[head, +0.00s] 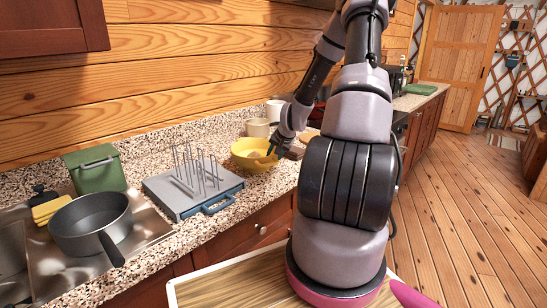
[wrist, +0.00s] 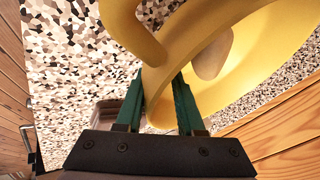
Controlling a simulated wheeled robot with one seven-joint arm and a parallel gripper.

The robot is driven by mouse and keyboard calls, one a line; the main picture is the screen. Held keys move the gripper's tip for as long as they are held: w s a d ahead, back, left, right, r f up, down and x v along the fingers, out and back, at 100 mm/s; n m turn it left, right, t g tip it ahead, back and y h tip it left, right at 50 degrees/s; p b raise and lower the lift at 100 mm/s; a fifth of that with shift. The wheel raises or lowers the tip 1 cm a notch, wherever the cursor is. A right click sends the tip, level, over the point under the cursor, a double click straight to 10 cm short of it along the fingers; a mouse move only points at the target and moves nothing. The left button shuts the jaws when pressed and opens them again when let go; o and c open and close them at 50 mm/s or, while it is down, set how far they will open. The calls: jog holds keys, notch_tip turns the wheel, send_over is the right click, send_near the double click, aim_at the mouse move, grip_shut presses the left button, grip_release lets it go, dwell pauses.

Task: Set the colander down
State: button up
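The yellow colander (head: 250,156) is at the counter, right of the dish rack, in the head view. My gripper (head: 273,150) reaches down to its right side. In the wrist view the colander (wrist: 255,65) fills the upper right, with a looped handle at its rim. The green fingers of my gripper (wrist: 160,85) stand on either side of the yellow rim and are closed on it. I cannot tell whether the colander's base touches the counter; its underside is hidden.
A grey dish rack (head: 190,198) with upright wires stands left of the colander. A dark pan (head: 90,222) and a green canister (head: 95,170) are farther left by the sink. Pale mugs (head: 257,127) stand behind the colander. Bare speckled counter shows in front of it.

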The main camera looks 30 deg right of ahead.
jog(key=shift+r, duration=0.2)
jog(key=a+v, duration=0.1)
jog(key=v, duration=1)
jog(key=s+a+r+n, duration=0.2)
jog(key=s+a+r, duration=0.6)
jog(key=r, duration=0.3)
jog(key=s+a+r+n, duration=0.2)
jog(key=s+a+r, duration=0.55)
jog(key=r, duration=0.35)
jog(key=s+a+r+y, duration=0.1)
jog(key=s+a+r, duration=0.2)
jog(key=s, duration=0.6)
jog(key=shift+a+r+n+y, duration=0.15)
jog(key=shift+r+n+y, duration=0.2)
jog(key=shift+r, duration=0.4)
jog(key=shift+w+t, duration=0.1)
jog(key=shift+t, duration=0.2)
